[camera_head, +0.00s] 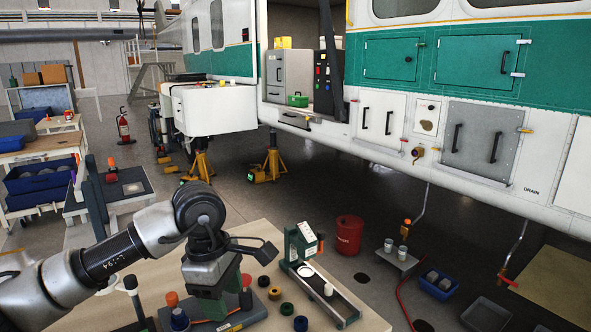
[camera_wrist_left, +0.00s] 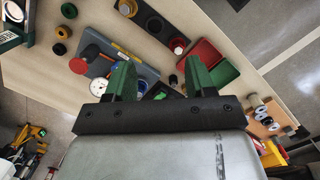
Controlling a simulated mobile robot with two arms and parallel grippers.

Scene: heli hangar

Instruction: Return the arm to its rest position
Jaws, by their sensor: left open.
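My left arm (camera_head: 110,258) comes in from the left and bends down at the wrist over the beige workbench. My left gripper (camera_head: 215,303) points downward, its green fingers low over a grey-blue tray (camera_head: 243,318). In the left wrist view my left gripper (camera_wrist_left: 158,76) has its two green fingers wide apart. I see nothing held between them. The tray (camera_wrist_left: 140,68) lies beyond the fingers there, with a red knob and a white dial. Whether the fingertips touch anything is unclear. My right gripper is not in view.
The workbench (camera_head: 130,304) holds several coloured rings, including a yellow ring (camera_head: 275,293), and a green press-like device (camera_head: 301,243). A red bucket (camera_head: 348,235) stands on the floor behind it. The helicopter (camera_head: 480,130) fills the back right.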

